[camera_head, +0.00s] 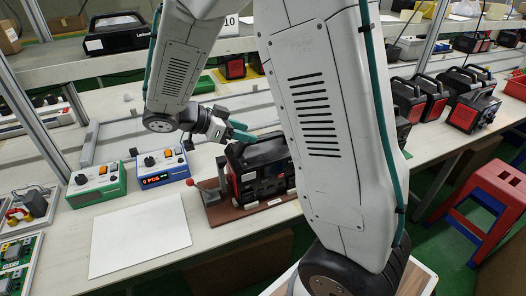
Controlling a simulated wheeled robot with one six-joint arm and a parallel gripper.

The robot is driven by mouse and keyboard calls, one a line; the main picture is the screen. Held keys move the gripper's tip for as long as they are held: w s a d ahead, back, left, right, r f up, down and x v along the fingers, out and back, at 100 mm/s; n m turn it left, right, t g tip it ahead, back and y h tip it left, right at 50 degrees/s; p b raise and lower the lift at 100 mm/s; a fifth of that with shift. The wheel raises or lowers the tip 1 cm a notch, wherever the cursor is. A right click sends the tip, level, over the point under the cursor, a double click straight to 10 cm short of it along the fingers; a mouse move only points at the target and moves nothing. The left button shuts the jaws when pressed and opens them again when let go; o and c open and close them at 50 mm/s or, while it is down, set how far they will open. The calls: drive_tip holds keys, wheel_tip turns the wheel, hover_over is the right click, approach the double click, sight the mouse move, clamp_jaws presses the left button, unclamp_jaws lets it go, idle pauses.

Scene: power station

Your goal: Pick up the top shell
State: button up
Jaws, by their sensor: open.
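A black and red power station housing (262,172) with a handle on top stands on a brown fixture board (222,213) on the workbench. Its right side is hidden behind my arm. I cannot tell whether its upper part is a separate top shell. My gripper (240,131) is just above and to the left of the housing's top, seen small, with teal fingers pointing right. It is open and looks empty. It seems apart from the housing, though the gap is hard to judge.
A white panel (140,238) lies flat at the bench front. A green control box (97,184) and a blue one (162,167) stand left of the fixture. Several finished black and red units (407,99) stand at the right. A red stool (497,195) is on the floor.

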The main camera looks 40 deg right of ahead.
sight(261, 136)
drive_tip(key=shift+w+f, duration=0.25)
drive_tip(key=shift+f, duration=0.05)
drive_tip(key=shift+d+f+m+h, duration=0.2)
drive_tip(key=shift+d+m+h, duration=0.1)
drive_tip(key=shift+d, duration=0.05)
drive_tip(key=x, duration=0.7)
drive_tip(key=shift+w+f, duration=0.15)
drive_tip(key=shift+w, duration=0.05)
clamp_jaws()
